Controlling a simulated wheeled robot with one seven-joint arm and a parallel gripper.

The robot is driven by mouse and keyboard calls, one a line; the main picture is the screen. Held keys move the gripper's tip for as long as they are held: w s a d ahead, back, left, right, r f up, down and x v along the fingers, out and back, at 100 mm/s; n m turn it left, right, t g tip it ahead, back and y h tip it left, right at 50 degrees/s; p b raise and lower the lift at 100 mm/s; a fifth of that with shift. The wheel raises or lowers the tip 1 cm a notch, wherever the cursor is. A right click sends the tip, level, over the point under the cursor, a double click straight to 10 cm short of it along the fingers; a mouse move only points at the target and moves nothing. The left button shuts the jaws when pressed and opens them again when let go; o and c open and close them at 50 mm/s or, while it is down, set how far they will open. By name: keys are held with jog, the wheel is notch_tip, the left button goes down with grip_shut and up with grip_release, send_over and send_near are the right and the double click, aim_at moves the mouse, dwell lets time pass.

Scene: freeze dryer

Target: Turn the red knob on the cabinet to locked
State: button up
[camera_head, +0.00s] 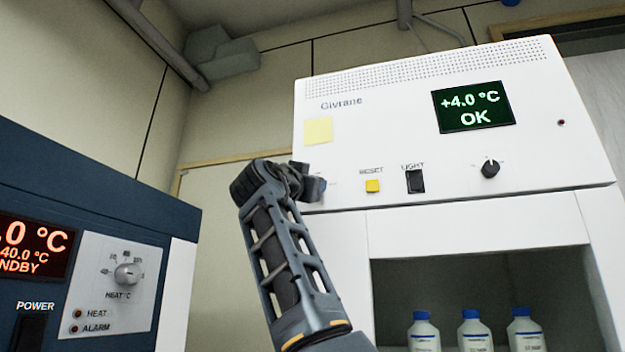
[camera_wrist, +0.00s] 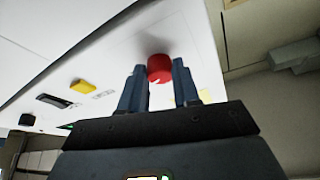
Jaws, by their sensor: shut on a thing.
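The red knob (camera_wrist: 160,68) sits on the white front panel of the cabinet (camera_head: 402,120) and shows in the wrist view, with a small pale mark on it. My gripper (camera_wrist: 159,82) has one finger on each side of the knob and is shut on it. In the head view my gripper (camera_head: 312,187) is at the left end of the cabinet's control panel, and it hides the knob there. The knob's position labels are not readable in either view.
Right of my gripper are a yellow reset button (camera_head: 373,186), a black light switch (camera_head: 415,181) and a black knob (camera_head: 490,169). A display (camera_head: 473,106) reads +4.0 °C OK. Several bottles (camera_head: 475,332) stand in the compartment below. A blue unit (camera_head: 120,200) is at left.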

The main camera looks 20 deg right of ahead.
jog(key=shift+a+m+g+h+p, duration=0.1)
jog(key=shift+m+g+h+p, duration=0.45)
jog(key=shift+m, duration=1.35)
jog(key=shift+m+g, duration=0.3)
jog(key=shift+g, duration=0.05)
jog(key=o, duration=1.1)
jog(key=shift+c, duration=0.2)
jog(key=shift+a, duration=0.1)
jog(key=b+v, duration=0.2)
jog(key=v, duration=0.5)
jog(key=shift+s+a, duration=0.2)
